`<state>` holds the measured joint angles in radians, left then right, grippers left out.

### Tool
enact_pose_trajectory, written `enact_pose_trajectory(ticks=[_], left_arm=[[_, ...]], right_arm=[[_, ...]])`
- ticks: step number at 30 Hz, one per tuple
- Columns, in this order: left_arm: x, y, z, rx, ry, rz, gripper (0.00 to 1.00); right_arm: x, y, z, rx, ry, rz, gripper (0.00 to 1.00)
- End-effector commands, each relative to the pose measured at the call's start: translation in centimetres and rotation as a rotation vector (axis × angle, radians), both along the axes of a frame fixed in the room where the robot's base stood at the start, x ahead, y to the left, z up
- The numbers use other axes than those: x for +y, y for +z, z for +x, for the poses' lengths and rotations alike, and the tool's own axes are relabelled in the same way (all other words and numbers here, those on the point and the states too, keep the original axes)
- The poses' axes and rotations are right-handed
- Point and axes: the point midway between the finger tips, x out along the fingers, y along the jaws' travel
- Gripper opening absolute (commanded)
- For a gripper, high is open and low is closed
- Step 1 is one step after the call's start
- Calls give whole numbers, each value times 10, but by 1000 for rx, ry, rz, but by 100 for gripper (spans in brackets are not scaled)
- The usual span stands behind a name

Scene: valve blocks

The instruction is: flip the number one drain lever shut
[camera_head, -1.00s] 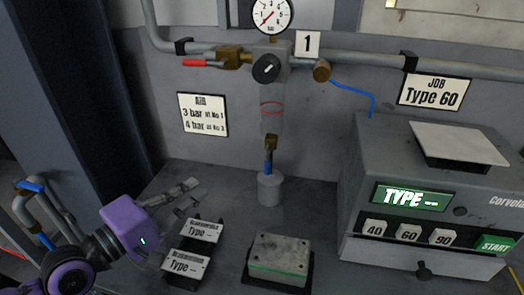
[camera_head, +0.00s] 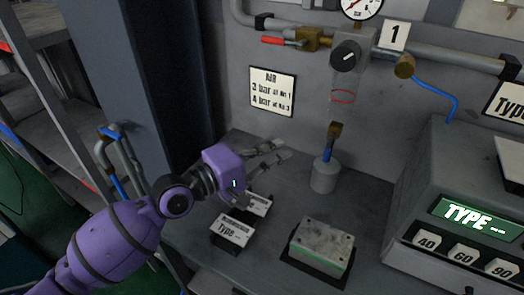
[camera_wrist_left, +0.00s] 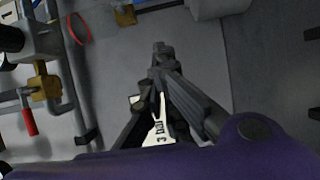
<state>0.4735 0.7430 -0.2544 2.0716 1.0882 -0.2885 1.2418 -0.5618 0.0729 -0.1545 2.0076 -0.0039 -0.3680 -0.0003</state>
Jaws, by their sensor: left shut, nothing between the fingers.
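The number 1 unit has a clear bowl (camera_head: 342,98) with a red ring. Under it is a brass drain fitting (camera_head: 334,131) with a blue part (camera_head: 327,154) pointing down towards a grey cup (camera_head: 324,176). I cannot tell the lever's exact position. The brass fitting also shows at the top of the left wrist view (camera_wrist_left: 125,14). My left gripper (camera_head: 280,150) is shut and empty, left of the blue part and apart from it. Its fingers also show in the left wrist view (camera_wrist_left: 162,58). My right gripper is not in view.
A red-handled valve (camera_head: 279,41) sits on the pipe, upper left of the bowl. An air sign (camera_head: 272,91) hangs on the wall. Type plates (camera_head: 232,231), a metal block (camera_head: 320,243) and a grey machine (camera_head: 450,185) stand on the bench. A dark post (camera_head: 130,80) is at left.

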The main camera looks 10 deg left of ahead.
Motion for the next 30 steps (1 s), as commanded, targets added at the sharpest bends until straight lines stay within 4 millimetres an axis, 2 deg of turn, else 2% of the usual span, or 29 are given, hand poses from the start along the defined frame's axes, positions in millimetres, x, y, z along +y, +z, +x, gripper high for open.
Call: enact_pose_trajectory(ticks=[1,6,10,15,30], left_arm=[[-9,5,10,-5,0,-3,0],[-33,4,34,-4,0,-1,0],[-50,6,20,-4,-1,-3,0],[-62,3,14,-2,1,-1,0],[-64,-1,11,3,1,-6,0]], right_arm=[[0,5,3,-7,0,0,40],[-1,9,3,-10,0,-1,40],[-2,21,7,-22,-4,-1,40],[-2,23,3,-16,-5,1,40],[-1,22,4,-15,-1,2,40]])
